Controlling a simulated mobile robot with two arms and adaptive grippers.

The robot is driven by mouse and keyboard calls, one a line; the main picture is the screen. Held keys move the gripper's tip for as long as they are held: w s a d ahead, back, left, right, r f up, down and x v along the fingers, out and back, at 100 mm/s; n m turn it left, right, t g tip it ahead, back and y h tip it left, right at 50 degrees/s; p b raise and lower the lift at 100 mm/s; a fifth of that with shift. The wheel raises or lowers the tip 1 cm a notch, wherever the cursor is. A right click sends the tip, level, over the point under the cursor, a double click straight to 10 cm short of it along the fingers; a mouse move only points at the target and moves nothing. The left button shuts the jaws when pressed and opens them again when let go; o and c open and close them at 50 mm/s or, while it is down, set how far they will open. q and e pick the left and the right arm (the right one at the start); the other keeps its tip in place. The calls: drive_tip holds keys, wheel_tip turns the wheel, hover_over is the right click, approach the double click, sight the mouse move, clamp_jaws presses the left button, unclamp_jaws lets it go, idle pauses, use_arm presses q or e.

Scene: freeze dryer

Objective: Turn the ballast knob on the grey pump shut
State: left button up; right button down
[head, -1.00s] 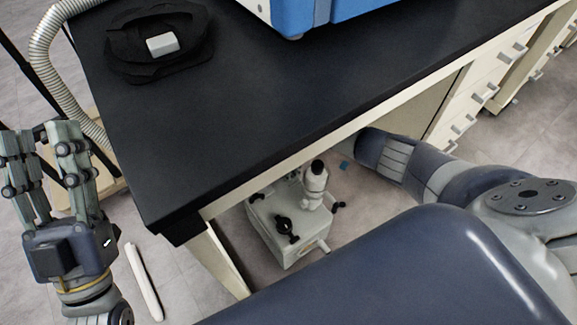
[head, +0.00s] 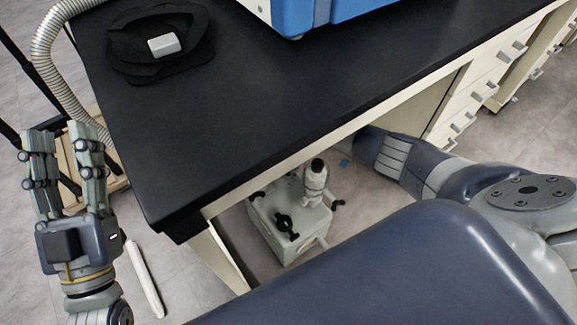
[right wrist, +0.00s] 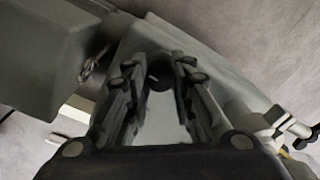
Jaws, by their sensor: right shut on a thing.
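The grey pump (head: 272,236) stands on the floor under the bench, with a black handle (head: 287,226) on top and a pale upright cylinder with a dark cap (head: 316,178) at its back. In the right wrist view, the pump's grey top (right wrist: 205,62) lies below my right gripper (right wrist: 157,78). Its fingers are shut on a small dark round knob (right wrist: 158,74) with a light mark, apparently the ballast knob. The fingers partly hide it. In the head view the bench hides my right gripper. My left gripper (head: 63,142) is open and empty, left of the bench.
The black bench top (head: 260,100) overhangs the pump. A ribbed hose (head: 47,65) hangs at the left. A white bar (head: 145,280) lies on the floor. Drawers (head: 470,110) are at the right.

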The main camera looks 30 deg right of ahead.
idle(0.5)
drive_tip(key=c, duration=1.3)
unclamp_jaws()
drive_tip(key=shift+c, duration=0.2)
wheel_tip(320, 180, up, 12)
